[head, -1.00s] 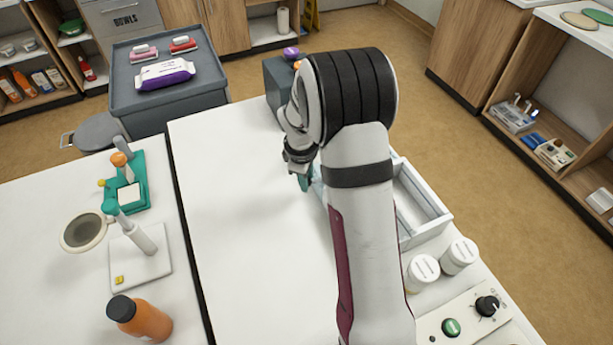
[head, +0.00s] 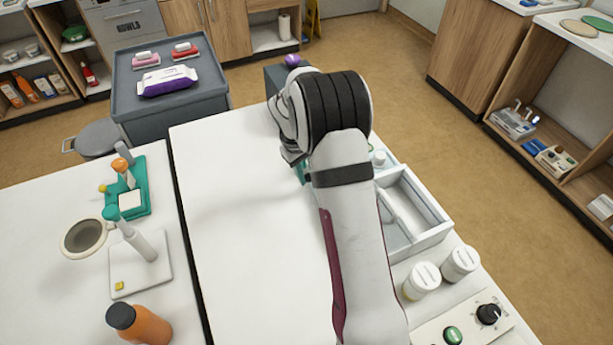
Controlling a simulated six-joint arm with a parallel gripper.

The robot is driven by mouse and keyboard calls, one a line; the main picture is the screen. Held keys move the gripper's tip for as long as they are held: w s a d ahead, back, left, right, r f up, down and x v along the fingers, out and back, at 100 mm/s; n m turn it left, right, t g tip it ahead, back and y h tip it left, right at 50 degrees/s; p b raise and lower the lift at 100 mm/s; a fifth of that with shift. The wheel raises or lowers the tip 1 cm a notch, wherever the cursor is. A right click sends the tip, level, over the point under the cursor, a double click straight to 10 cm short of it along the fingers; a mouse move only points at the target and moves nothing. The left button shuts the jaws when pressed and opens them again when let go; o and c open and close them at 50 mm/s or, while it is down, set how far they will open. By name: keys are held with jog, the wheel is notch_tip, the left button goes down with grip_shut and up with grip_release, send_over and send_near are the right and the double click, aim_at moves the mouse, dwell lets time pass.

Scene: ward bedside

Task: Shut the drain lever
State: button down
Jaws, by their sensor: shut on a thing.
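My gripper (head: 301,172) is low over the far part of the white table, mostly hidden behind my own arm. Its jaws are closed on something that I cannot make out. A small teal piece shows at its lower end; I cannot tell if it is a fingertip or a held thing. I cannot pick out the drain lever for certain; it may be hidden behind my arm and wrist. A pale teal surface with a small white round cap (head: 379,158) shows just right of my arm.
A white divided tray (head: 437,226), two white-lidded jars (head: 421,280) and a knob panel (head: 470,322) line the right side. A dark grey box with a purple knob (head: 292,61) stands at the far edge. An orange bottle (head: 140,323) is at left.

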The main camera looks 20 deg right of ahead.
jog(key=shift+w+d+m+g, duration=0.15)
jog(key=shift+w+d+m, duration=0.2)
jog(key=shift+m, duration=0.4)
jog(key=shift+w+d+m+g, duration=0.15)
jog(key=shift+w+d+m, duration=0.15)
jog(key=shift+m, duration=0.45)
jog(key=c, duration=0.6)
grip_release()
jog(key=shift+c, duration=0.2)
jog(key=a+r, duration=0.3)
jog(key=r, duration=1.2)
jog(key=shift+r, duration=0.3)
